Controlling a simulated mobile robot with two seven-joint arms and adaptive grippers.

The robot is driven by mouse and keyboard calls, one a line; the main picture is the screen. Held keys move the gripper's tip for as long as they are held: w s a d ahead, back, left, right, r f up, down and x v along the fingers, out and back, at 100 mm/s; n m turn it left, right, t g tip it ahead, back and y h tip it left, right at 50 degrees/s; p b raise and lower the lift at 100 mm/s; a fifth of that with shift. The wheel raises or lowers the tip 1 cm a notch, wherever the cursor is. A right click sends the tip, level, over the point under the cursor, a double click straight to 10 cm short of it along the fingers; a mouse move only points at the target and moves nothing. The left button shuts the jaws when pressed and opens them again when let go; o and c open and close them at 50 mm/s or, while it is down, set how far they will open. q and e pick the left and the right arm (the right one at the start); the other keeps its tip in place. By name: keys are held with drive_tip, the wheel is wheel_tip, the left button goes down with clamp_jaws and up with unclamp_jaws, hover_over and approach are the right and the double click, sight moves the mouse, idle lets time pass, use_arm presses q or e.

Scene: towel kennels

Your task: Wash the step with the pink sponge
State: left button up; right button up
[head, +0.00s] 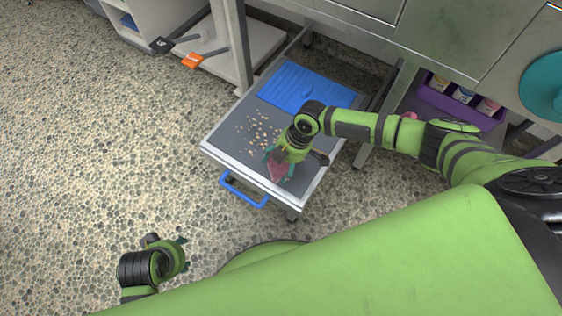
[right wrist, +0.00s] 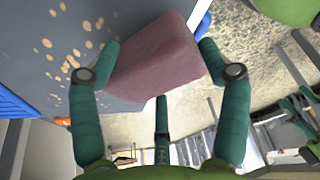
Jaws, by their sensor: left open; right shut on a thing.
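The step (head: 228,138) is a low grey platform with a pale metal rim and a blue handle at its front. Tan spots of dirt (head: 262,131) lie across its middle. My right gripper (head: 278,160) is over the front part of the step, shut on the pink sponge (head: 279,172). The right wrist view shows the sponge (right wrist: 158,62) between the teal fingers, close to the grey surface; I cannot tell whether it touches. Spots show beside it there. My left gripper (head: 182,255) is open and empty over the floor at lower left.
A blue ribbed mat (head: 300,85) covers the back of the step. A purple crate with bottles (head: 455,112) stands under the steel table at right. A white shelf with orange and black tools (head: 193,60) is at back left. The pebbled floor at left is clear.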

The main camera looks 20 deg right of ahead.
drive_tip(key=shift+f+b, duration=0.75)
drive_tip(key=shift+f, duration=0.15)
idle(0.5)
drive_tip(key=shift+d, duration=0.1)
